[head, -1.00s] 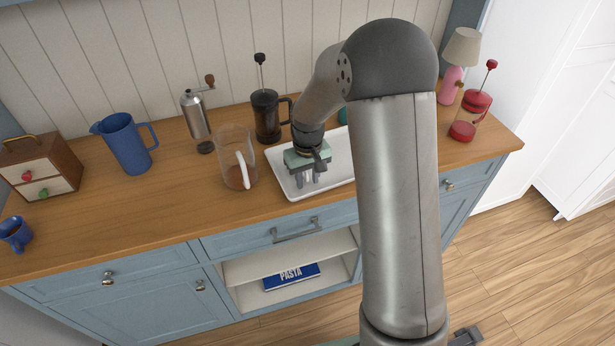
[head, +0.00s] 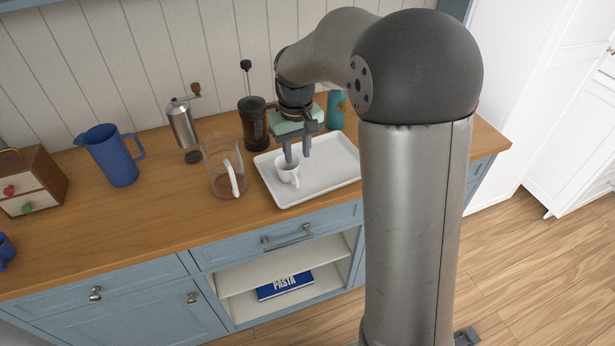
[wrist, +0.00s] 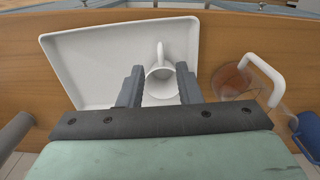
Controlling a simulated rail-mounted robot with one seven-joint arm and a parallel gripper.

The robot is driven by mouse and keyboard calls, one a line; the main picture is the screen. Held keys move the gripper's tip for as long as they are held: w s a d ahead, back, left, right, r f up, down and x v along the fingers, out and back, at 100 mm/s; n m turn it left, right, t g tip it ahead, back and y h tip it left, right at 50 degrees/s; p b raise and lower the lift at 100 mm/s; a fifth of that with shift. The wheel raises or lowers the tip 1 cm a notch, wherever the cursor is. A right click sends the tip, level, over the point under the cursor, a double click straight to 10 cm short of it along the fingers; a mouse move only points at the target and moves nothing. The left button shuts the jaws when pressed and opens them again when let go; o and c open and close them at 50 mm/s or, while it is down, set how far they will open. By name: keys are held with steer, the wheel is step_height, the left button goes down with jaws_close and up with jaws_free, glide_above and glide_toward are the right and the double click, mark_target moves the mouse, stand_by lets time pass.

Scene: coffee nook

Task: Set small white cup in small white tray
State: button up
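The small white cup (head: 287,174) stands upright on the small white tray (head: 330,172), near its left front part. In the wrist view the cup (wrist: 160,84) has its handle toward the top of the picture, and the tray (wrist: 95,65) lies around it. My gripper (head: 298,157) is above the cup, fingers pointing down. In the wrist view its two fingers are spread to either side of the cup with a gap between them, so it is open and holds nothing. The cup's body is partly hidden by the gripper.
A glass carafe (head: 219,172) with a white handle stands just left of the tray. A French press (head: 253,124) and a teal canister (head: 336,110) stand behind it. A grinder (head: 182,125) and blue pitcher (head: 110,157) are further left. The tray's right half is clear.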

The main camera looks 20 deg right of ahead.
steer(key=s+d+m, duration=0.1)
steer(key=s+m, duration=0.1)
steer(key=s, duration=2.4)
steer(key=shift+s+d+f+t, duration=0.25)
steer(key=shift+s+d+t, duration=0.05)
steer(key=shift+s, duration=0.05)
